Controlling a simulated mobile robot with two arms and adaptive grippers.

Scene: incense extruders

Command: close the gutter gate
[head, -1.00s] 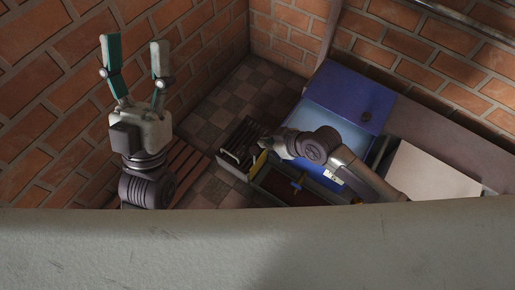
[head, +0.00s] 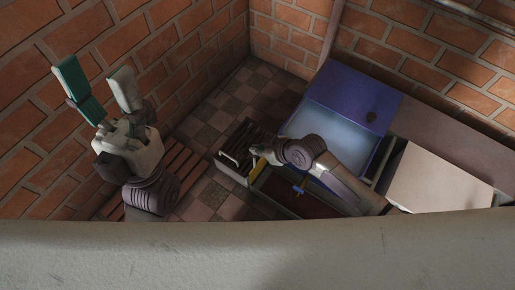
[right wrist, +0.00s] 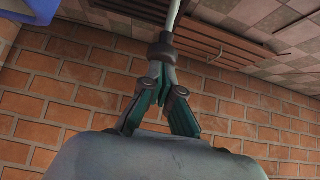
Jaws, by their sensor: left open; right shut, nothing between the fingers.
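I cannot tell for sure which part is the gutter gate. A long dark box (head: 290,203) lies at the centre of the head view, with a small blue piece (head: 299,190) in it and a yellow piece (head: 257,167) at its left end. My right gripper (head: 262,150) is beside that end, its fingers mostly hidden by its own wrist. In the right wrist view, its fingers (right wrist: 159,82) are shut and empty, with a dark collar and pale rod (right wrist: 175,18) beyond their tips. My left gripper (head: 97,70) is open, empty and raised at the left, away from the box.
A dark slatted rack (head: 239,143) stands beside the box. A blue cabinet (head: 352,92) is behind my right arm, and a pale flat top (head: 440,180) is at the right. A brown slatted bench (head: 180,170) stands by the left brick wall. Tiled floor lies between.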

